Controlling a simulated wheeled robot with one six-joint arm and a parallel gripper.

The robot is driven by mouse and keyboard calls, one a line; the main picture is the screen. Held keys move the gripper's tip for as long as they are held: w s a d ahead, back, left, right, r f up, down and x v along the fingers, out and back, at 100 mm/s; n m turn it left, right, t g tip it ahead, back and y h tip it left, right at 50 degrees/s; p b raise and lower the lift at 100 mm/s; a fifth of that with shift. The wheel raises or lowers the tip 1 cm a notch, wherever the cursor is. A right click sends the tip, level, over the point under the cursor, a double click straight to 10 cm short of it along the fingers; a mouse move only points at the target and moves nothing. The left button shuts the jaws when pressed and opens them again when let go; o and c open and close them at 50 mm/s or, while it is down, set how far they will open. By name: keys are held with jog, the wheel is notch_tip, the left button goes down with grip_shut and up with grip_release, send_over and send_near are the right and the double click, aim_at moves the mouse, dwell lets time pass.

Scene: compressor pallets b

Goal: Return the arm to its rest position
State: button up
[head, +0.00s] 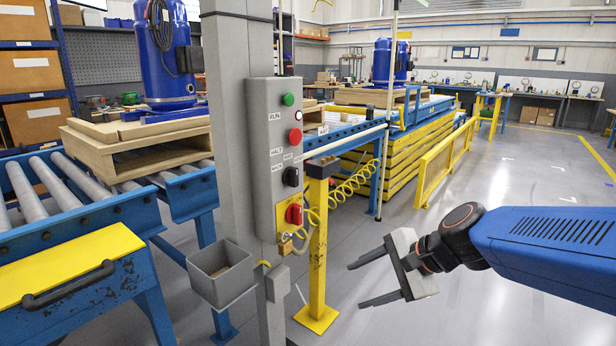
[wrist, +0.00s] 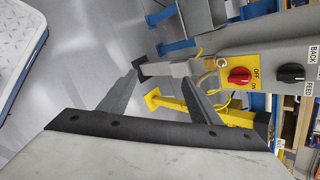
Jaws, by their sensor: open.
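My gripper (head: 378,278) is at the right of the head view, at the end of my blue arm (head: 545,243). Its two dark fingers are spread apart and point left, with nothing between them. It hangs in free air to the right of the grey control box (head: 275,160), apart from it. In the wrist view the two fingers (wrist: 165,88) are also apart and empty. The control box carries a green button (head: 288,99), a red button (head: 295,136), a black knob (head: 291,177) and a red switch (head: 294,214) on a yellow plate.
A grey post (head: 240,130) bears the box. A small grey bin (head: 222,275) and a padlock (head: 286,246) hang low on it. A roller conveyor (head: 90,215) is at left. The floor at right is clear.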

jog(key=s+d+f+n+h, duration=0.3)
jog(key=s+d+n+h, duration=0.4)
jog(key=s+d+n, duration=0.6)
jog(key=s+d, duration=0.3)
jog(key=shift+d, duration=0.15)
